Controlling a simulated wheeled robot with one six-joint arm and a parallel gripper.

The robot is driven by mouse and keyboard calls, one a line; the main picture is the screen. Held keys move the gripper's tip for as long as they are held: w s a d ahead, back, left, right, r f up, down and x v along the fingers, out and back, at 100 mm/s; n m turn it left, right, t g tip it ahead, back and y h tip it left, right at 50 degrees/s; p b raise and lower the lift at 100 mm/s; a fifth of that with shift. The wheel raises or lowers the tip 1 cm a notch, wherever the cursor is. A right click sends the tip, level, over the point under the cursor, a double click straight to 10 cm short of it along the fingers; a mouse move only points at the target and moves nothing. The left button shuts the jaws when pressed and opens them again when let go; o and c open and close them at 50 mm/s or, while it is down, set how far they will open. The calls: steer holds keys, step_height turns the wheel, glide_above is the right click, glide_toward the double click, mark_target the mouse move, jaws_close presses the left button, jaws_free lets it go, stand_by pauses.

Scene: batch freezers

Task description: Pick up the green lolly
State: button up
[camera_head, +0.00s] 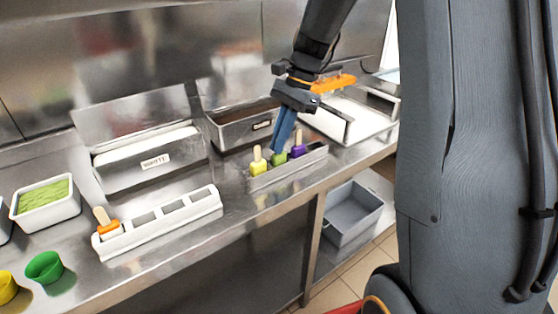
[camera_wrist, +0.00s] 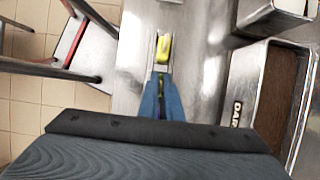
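The green lolly (camera_head: 279,159) stands in the middle of a narrow metal holder (camera_head: 262,182), between a yellow lolly (camera_head: 258,167) and a purple lolly (camera_head: 298,151). The yellow and purple ones have their sticks up. My gripper (camera_head: 278,149) points down, with its blue fingertips right at the green lolly, hiding its stick. In the wrist view the blue fingers (camera_wrist: 160,80) are close together, and the yellow lolly (camera_wrist: 163,48) shows just beyond them. The green lolly is mostly hidden there. I cannot tell whether the fingers are shut on its stick.
A white tray (camera_head: 165,225) with an orange lolly (camera_head: 108,229) lies left of the holder. Metal tubs, one with dark contents (camera_head: 243,126), stand behind. A green cup (camera_head: 44,267) is at the left. The counter's front edge runs close to the holder.

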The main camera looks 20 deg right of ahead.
jaws_close()
step_height(320, 180, up, 10)
steer(key=shift+r+b, duration=0.1)
steer(key=shift+b, duration=0.7)
step_height(320, 180, up, 7)
steer(key=p, duration=0.7)
